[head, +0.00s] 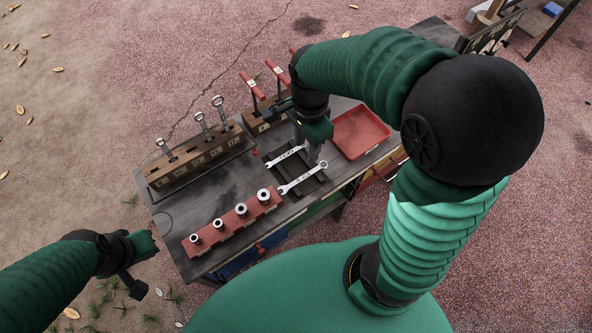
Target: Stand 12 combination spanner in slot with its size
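A wooden slotted rack (203,158) with size labels stands at the back left of the cart top. Several spanners stand upright in it, one of them at its left end (166,149); the labels are too small to read surely. Two loose spanners, a farther one (285,156) and a nearer one (302,180), lie across a dark tray (270,167); I cannot read which is the 12. My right gripper (314,160) points down just over the tray between these spanners; its fingers are partly hidden. My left gripper (137,289) hangs empty off the cart's left side.
A red socket rail (231,225) with several sockets runs along the front edge. A red tray (359,132) lies at the right. A wooden block with red-handled tools (253,87) stands at the back. The cart top (213,190) is bare between rack and rail.

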